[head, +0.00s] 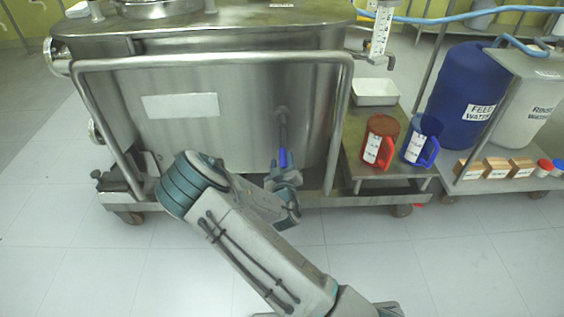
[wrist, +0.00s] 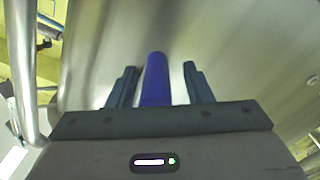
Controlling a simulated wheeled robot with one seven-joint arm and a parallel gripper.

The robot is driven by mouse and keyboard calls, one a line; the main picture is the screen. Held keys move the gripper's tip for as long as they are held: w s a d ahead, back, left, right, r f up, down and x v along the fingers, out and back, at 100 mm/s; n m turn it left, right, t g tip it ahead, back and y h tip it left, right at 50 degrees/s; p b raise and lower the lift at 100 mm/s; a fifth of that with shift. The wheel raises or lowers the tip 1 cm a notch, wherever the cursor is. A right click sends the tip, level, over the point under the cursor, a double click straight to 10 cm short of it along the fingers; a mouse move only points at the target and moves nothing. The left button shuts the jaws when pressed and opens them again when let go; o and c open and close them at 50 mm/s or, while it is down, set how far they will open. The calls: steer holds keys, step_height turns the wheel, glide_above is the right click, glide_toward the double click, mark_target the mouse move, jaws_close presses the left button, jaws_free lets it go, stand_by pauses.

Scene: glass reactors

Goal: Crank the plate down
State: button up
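A blue handle (head: 283,158) shows low on the front of the steel vessel (head: 230,100), below a grey shaft or bracket. My gripper (head: 285,180) is at this handle, low in front of the vessel. In the wrist view the blue handle (wrist: 155,80) stands upright between the two dark fingers of my gripper (wrist: 156,85). The fingers are apart, with a gap showing on each side of the handle. The plate that the task names cannot be made out for certain.
A steel rail (head: 210,62) frames the vessel's front. To the right, a red jug (head: 378,142) and a blue jug (head: 420,140) stand on a low shelf, with a white tray (head: 376,92) behind. Blue and white water containers stand further right. The floor in front is clear.

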steer(key=shift+s+a+r, duration=0.1)
steer(key=s+p, duration=0.3)
steer(key=s, duration=1)
steer(key=shift+s+a, duration=0.2)
steer(key=shift+s, duration=0.1)
